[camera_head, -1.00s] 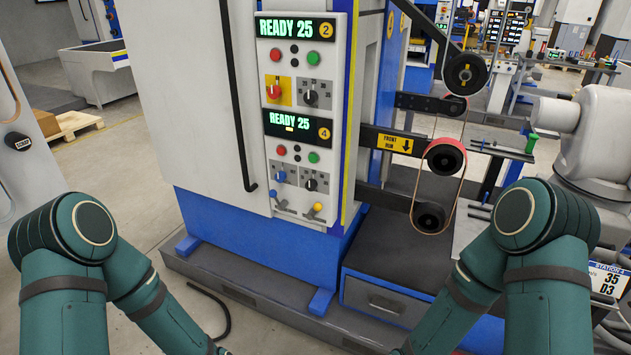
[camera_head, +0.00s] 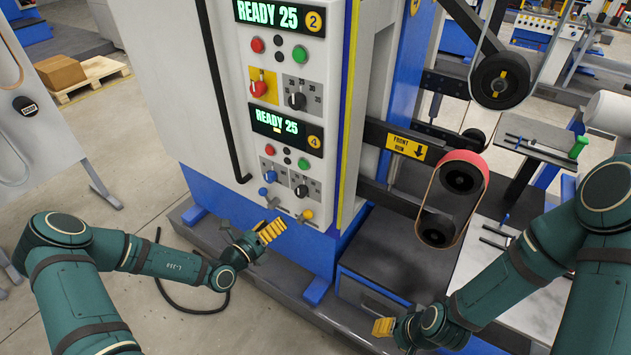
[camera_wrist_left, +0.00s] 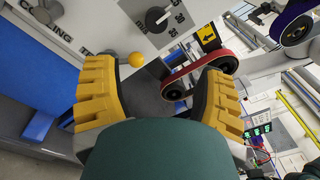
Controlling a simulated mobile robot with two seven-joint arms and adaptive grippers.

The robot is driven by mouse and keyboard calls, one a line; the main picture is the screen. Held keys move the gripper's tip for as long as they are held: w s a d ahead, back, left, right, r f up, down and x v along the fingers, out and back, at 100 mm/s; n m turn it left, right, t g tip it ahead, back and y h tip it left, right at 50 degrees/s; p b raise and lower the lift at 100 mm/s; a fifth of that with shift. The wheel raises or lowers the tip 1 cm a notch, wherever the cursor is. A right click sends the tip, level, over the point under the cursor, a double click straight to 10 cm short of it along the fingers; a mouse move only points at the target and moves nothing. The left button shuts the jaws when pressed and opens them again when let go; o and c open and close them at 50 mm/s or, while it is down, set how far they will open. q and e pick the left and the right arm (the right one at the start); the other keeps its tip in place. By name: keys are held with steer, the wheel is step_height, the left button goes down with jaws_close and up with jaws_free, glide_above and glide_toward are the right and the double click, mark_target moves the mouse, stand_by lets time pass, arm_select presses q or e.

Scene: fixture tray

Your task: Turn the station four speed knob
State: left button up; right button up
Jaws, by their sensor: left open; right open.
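The station four panel shows a green READY 25 display (camera_head: 278,126) and a yellow 4 badge (camera_head: 315,141). Its black speed knob (camera_head: 301,191) sits on a grey dial plate at the panel's lower right. In the left wrist view the speed knob (camera_wrist_left: 157,17) is near the top edge, with dial numbers beside it. My left gripper (camera_head: 270,232) is open and empty, below and left of the knob, apart from it. Its yellow fingers (camera_wrist_left: 160,92) are spread wide in the wrist view. My right gripper (camera_head: 383,327) is open, low near the drawer, partly hidden by its wrist.
A yellow ball handle (camera_head: 307,214) sticks out just below the knob; it also shows in the wrist view (camera_wrist_left: 136,59). A blue knob (camera_head: 270,176) is left of the speed knob. The station two selector (camera_head: 297,101) is above. A belt unit (camera_head: 462,180) stands to the right.

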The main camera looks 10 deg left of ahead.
mark_target(299, 194)
arm_select(q)
steer(key=shift+n+y, duration=0.3)
steer(key=x, duration=0.4)
steer(key=b+x, duration=0.1)
steer(key=x, duration=0.4)
steer(key=a+x, duration=0.1)
steer(key=x, duration=0.3)
steer(key=shift+w+d+r+b, duration=0.15)
steer(key=shift+w+r+b, duration=0.2)
steer(key=shift+w, duration=0.2)
jaws_close()
